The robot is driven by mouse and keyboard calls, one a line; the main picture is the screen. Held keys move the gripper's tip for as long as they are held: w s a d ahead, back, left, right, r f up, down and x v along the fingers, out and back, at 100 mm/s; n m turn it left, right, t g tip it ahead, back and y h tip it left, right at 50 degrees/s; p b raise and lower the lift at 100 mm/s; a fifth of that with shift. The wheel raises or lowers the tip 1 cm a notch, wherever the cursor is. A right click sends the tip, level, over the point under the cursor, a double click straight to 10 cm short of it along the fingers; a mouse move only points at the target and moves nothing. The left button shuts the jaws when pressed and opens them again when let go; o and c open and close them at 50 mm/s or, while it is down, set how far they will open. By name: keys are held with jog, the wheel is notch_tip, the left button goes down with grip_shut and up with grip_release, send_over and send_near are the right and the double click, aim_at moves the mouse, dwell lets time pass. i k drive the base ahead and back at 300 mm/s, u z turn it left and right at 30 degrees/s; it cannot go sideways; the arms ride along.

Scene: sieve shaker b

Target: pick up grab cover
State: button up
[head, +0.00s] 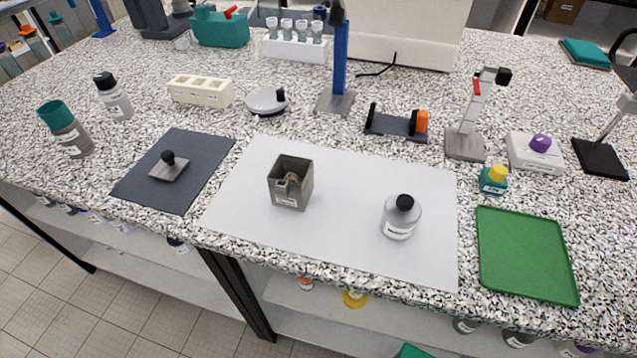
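A small square grey plate with a round black knob, which looks like the grab cover (168,172), lies on a dark grey mat (190,147) at the left front of the bench. The knob points up, and nothing covers it. A grey square open-topped box (291,194) stands on the white sheet (235,203) to the right of the mat. Something brownish shows inside the box, too small to make out. The cover is apart from the box. My gripper is not in view.
A black-capped bottle (400,219) stands on the white sheet, right of the box. A green tray (525,262) lies empty at right. Two bottles (66,132) (114,98) stand left of the mat. A cream block (200,92) and a blue-column stand (340,65) are behind. The mat around the cover is clear.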

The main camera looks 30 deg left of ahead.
aim_at(169, 169)
jog(key=u, duration=1.6)
